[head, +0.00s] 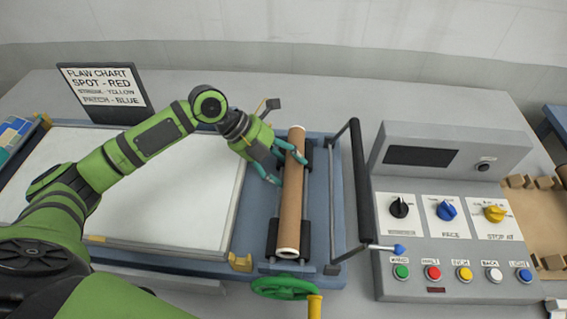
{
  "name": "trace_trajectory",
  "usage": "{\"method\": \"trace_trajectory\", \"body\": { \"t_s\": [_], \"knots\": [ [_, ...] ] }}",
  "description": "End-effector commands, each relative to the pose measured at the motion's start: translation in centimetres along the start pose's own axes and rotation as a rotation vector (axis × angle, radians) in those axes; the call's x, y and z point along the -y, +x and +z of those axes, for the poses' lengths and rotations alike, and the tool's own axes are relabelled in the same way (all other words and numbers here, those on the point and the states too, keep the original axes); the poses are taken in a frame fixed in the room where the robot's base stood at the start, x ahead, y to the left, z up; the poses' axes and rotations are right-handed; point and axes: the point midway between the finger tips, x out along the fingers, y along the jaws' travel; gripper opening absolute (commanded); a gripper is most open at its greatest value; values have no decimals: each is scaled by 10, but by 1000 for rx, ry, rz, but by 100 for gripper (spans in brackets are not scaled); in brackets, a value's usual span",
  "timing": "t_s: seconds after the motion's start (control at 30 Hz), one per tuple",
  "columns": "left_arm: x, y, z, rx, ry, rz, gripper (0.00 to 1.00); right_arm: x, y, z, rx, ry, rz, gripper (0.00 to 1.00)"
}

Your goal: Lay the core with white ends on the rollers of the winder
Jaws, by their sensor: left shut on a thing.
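The brown core (291,212) with white ends lies lengthwise over the dark rollers (307,208) of the winder (327,200). Its near end shows a white rim, and its far end is pale too. My left gripper (279,166) is shut on the upper part of the core, with its teal fingers around it. The core covers much of the rollers, and I cannot tell whether it rests on them or hangs just above. My right gripper is not in view.
A black bar (358,185) stands right of the winder, beside the grey control panel (450,265) with knobs and buttons. A green handwheel (283,288) is in front. A white sheet bed (190,195) lies left, with a flaw chart sign (103,88) behind. A brown rack (535,215) is far right.

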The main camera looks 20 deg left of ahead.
Motion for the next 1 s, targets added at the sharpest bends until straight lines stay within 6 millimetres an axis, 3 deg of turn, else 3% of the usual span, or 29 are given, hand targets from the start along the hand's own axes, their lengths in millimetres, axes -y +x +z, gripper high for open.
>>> {"method": "trace_trajectory", "body": {
  "t_s": [0.2, 0.8, 0.83, 0.87, 1.0],
  "knots": [
    [-11, 11, -6, -20, -11, 15, 31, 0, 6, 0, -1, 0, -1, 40],
    [-16, 16, -5, -19, -14, 17, 32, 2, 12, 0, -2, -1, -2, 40],
    [-16, 16, -5, -19, -14, 17, 79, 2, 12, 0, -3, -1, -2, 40],
    [-16, 16, -5, -19, -14, 17, 91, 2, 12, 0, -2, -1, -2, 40],
    [-16, 16, -5, -19, -14, 18, 95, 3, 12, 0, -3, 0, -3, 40]
  ]
}}
